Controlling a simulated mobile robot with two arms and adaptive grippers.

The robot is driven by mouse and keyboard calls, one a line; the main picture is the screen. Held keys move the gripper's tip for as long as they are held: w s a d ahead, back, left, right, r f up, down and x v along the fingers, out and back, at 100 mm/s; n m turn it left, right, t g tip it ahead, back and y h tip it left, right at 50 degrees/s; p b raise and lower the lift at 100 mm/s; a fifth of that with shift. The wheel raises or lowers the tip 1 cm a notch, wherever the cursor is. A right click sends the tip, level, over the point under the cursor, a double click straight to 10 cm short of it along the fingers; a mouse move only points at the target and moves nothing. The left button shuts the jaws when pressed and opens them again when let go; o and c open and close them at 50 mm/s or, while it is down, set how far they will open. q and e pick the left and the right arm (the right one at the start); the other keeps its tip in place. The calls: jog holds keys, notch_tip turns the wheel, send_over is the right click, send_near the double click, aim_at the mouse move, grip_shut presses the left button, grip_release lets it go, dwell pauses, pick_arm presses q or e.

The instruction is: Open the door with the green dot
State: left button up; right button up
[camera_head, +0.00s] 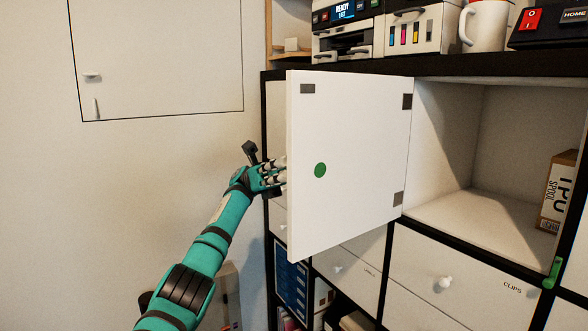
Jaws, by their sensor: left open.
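The white door with the green dot (350,130) stands swung open from the shelf, its dotted face toward me. The green dot (320,170) shows near the door's left part. Dark hinge plates show along its right edge. My left gripper (272,172) is open at the door's free left edge, with finger ends close to or behind that edge. Whether it touches the door I cannot tell. The compartment (450,150) to the right of the door is open to view. My right gripper is not in view.
A spool box (557,190) stands in the open compartment. Drawers with white knobs (443,284) lie below. A printer (346,32), a white mug (485,24) and a black device (548,24) stand on top. The wall at left has a panel (155,60).

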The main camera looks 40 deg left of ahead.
pick_arm(q)
notch_tip(320, 180, up, 10)
dwell(0.5)
dwell(0.3)
